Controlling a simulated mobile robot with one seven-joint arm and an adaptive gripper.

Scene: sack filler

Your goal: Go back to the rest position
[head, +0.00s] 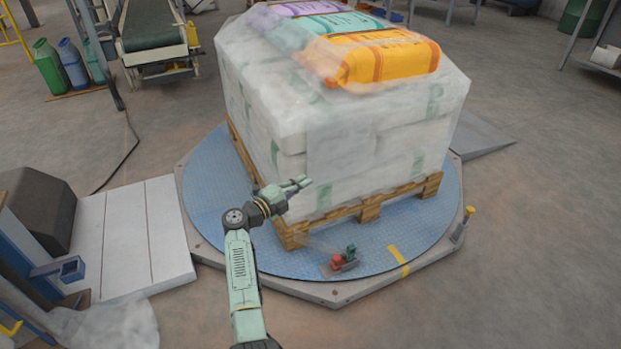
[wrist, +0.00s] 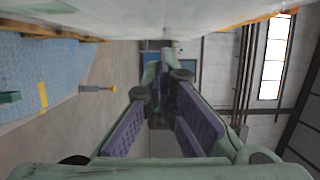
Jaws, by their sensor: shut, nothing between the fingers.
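My gripper (head: 303,183) is in front of the near face of a plastic-wrapped load of white sacks (head: 340,175), at about the height of its lower part. The fingers are shut and empty; their tips also show in the wrist view (wrist: 166,62). I cannot tell whether they touch the wrap. In the wrist view the pale wrapped face (wrist: 100,18) runs along the top, close to the fingers. The load stands on a wooden pallet (head: 370,211) on a round blue turntable (head: 215,205).
Orange (head: 385,60), teal (head: 325,30) and purple (head: 275,14) sacks lie on top under film. A small red and green device (head: 343,261) sits on the turntable's front. A yellow-topped post (head: 463,226) stands at the right edge. White panels (head: 130,235) lie left. The front-right floor is clear.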

